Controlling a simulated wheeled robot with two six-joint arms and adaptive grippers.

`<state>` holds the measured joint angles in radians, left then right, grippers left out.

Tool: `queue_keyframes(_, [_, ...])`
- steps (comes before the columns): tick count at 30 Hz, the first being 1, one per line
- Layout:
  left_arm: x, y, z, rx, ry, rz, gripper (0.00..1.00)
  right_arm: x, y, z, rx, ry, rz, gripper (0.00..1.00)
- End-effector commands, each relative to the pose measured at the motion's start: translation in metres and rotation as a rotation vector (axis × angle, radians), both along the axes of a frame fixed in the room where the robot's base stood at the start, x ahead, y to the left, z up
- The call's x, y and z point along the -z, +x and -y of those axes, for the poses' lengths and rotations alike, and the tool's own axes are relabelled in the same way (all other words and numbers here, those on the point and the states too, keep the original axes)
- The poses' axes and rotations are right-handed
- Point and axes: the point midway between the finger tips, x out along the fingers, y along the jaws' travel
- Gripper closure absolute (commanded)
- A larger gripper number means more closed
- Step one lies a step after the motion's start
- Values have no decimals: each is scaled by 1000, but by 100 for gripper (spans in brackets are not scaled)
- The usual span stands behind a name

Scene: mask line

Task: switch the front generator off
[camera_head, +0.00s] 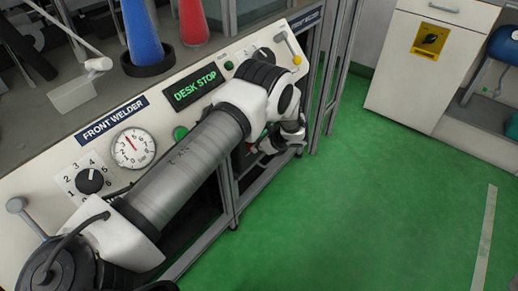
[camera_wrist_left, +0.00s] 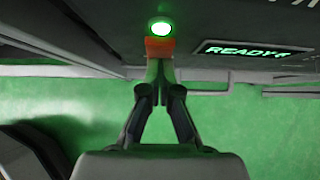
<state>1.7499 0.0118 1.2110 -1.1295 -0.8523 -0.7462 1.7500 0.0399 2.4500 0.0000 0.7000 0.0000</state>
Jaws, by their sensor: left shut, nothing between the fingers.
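My left gripper (camera_wrist_left: 157,88) is shut and empty in the wrist view, its fingertips together just short of an orange part (camera_wrist_left: 160,46). I cannot tell whether they touch it. A green lamp (camera_wrist_left: 160,26) glows just beyond the orange part. A dark display (camera_wrist_left: 256,50) to the right reads "READY", its end unclear. No label naming the front generator is readable in either view. In the head view my left arm reaches across the front welder panel (camera_head: 112,118), and the gripper (camera_head: 262,146) is small and partly hidden below the panel's edge. My right gripper is not in view.
The welder panel holds a gauge (camera_head: 134,148), a numbered knob (camera_head: 90,180), a green button (camera_head: 181,133) and a display (camera_head: 195,86) reading "DESK STOP". Blue (camera_head: 141,32) and red (camera_head: 193,20) cones stand behind. The green floor (camera_head: 370,210) at right is clear before a white cabinet (camera_head: 427,65).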

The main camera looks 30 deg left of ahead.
Motion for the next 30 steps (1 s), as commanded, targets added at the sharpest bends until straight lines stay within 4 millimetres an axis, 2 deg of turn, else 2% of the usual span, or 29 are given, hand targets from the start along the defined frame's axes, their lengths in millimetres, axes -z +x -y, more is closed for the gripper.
queue_keyframes(3, [10,0,-4,1,67,3,100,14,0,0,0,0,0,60])
queue_keyframes(5, [2,1,-5,-1,70,5,100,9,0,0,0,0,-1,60])
queue_keyframes(11, [1,1,-6,-2,69,5,100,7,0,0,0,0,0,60])
queue_keyframes(21, [-17,1,-7,-4,73,6,100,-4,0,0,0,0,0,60])
queue_keyframes(30, [-15,0,-7,-4,72,4,100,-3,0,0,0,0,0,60])
